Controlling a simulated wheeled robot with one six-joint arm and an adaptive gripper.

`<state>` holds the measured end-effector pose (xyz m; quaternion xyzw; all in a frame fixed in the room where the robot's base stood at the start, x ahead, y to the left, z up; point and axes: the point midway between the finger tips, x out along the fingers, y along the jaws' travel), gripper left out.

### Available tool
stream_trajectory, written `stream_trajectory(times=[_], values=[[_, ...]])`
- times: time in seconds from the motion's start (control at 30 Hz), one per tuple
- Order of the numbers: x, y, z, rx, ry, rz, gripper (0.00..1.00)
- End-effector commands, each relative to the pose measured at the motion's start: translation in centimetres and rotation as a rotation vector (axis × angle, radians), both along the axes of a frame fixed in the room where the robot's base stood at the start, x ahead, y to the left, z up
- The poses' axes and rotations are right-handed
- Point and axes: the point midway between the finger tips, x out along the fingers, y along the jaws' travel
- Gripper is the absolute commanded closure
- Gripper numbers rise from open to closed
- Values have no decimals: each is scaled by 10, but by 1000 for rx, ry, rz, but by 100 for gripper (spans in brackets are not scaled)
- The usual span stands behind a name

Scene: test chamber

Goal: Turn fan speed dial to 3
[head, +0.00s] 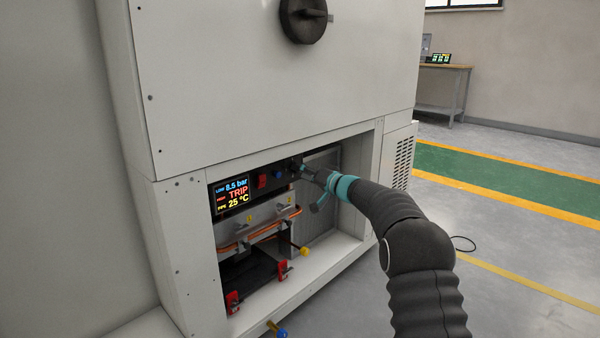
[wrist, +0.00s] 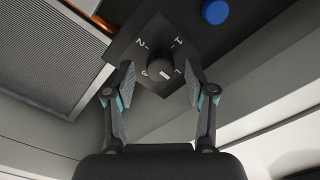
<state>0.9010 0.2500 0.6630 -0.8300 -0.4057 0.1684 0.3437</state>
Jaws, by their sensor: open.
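The fan speed dial (wrist: 160,66) is a round dark knob on a dark square plate (wrist: 133,47) with light marks around it. A 2 and a 3 are readable on the left of the plate; the marks on the right are unclear. A short white line shows on the lower part of the knob; I cannot tell which mark it is set to. My gripper (wrist: 160,76) is open, with one finger on each side of the knob; contact is not clear. In the head view my gripper (head: 312,174) reaches the panel's right end and partly covers the dial.
A blue button (wrist: 215,12) is beside the dial plate. In the head view, a display (head: 231,195) reading 8.5 bar, TRIP and 25 °C and a red switch (head: 262,181) are to the left. The cabinet opening's frame (head: 357,190) and a grille (wrist: 45,55) are close by.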

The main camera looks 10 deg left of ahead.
Motion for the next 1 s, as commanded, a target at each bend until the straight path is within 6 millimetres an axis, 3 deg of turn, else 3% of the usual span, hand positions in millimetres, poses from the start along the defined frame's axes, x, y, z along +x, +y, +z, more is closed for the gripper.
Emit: stream_trajectory(times=[0.2, 0.53, 0.7, 0.77, 1.0], values=[[9, 11, 0, 0, 0, -1, 45], [10, 13, 0, 0, 0, -1, 45], [10, 13, 0, 0, 0, -1, 87], [10, 13, 0, 0, 0, -1, 100], [10, 13, 1, -6, -7, -1, 100]])
